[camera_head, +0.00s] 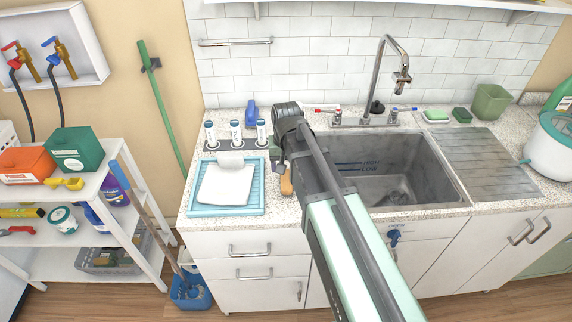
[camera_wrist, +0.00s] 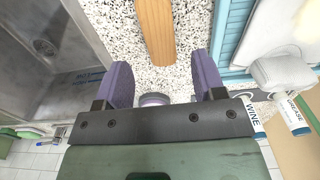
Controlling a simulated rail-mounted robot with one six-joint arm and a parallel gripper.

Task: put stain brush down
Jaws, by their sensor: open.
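The stain brush, of which I see a plain wooden handle (camera_wrist: 155,30), lies on the speckled counter between the sink and the blue tray. In the head view its orange-brown end (camera_head: 286,187) shows just below my gripper (camera_head: 281,160); the rest is hidden by my arm. In the wrist view my gripper (camera_wrist: 161,62) is open, with its two purple fingers well apart. The near end of the handle shows between the fingertips, with clear gaps on both sides. No finger touches it. The brush's bristles are not in view.
The sink (camera_head: 455,180) is close on the right. The blue tray (camera_head: 207,209) with a white cloth (camera_head: 226,186) is close on the left. Labelled bottles (camera_head: 236,134) stand behind it. A round purple-grey object (camera_wrist: 154,99) shows between my fingers.

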